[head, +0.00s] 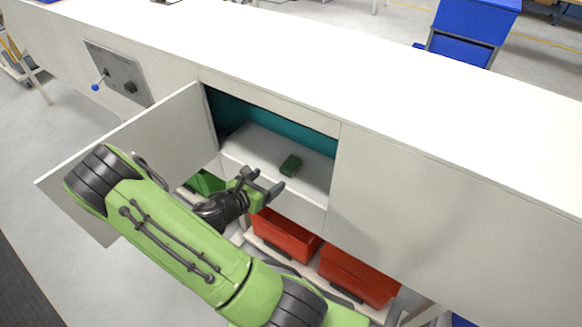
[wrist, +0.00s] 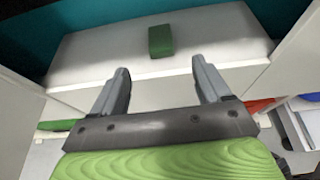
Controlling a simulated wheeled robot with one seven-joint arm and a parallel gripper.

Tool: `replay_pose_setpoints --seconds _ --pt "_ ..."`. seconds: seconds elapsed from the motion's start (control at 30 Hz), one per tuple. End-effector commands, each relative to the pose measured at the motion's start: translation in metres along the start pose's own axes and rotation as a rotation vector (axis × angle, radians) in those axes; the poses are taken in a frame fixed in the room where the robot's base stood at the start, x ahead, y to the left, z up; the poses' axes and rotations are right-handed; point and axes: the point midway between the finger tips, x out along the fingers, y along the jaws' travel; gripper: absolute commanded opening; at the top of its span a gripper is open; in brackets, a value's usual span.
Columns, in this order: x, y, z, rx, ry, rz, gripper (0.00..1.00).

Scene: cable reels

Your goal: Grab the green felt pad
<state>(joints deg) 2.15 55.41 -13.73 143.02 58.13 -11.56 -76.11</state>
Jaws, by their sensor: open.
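The green felt pad (head: 290,165) is a small dark green block lying on the white shelf (head: 253,146) inside the open cabinet. In the wrist view the pad (wrist: 160,41) lies beyond the fingertips, close to midway between them. My gripper (head: 263,184) is at the cabinet opening, in front of the pad and apart from it. In the wrist view its two fingers (wrist: 160,75) are spread with nothing between them.
The cabinet door (head: 130,150) stands open on the left, beside my arm. Red bins (head: 287,235) and a green bin (head: 204,182) sit below the shelf. A white worktop (head: 330,65) runs above the opening. The shelf around the pad is clear.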

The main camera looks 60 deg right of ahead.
Motion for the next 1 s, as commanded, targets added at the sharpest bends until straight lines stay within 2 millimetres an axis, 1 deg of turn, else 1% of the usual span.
replay_pose_setpoints --seconds 0.03,0.1,0.2,0.37,0.5,0.6,0.7,0.87,0.97,1.0 --pt "0.015 -0.002 -0.002 0.004 -0.001 -0.007 0.77" --pt "0.032 -0.002 -0.002 0.006 0.001 -0.007 0.77" --pt "0.053 -0.002 -0.002 0.005 0.001 -0.006 0.77" --pt "0.072 -0.001 -0.001 0.006 0.001 -0.004 0.77" --pt "0.098 -0.002 0.002 0.009 0.001 -0.005 0.77" --pt "0.114 -0.001 0.002 0.008 0.002 -0.003 0.77" --pt "0.120 -0.001 0.002 0.005 0.002 -0.002 0.77" --pt "0.119 -0.001 0.003 0.004 0.002 -0.001 0.77" --pt "0.119 -0.001 0.003 0.004 0.002 -0.001 0.63" --pt "0.119 -0.001 0.003 0.004 0.002 -0.001 0.57"
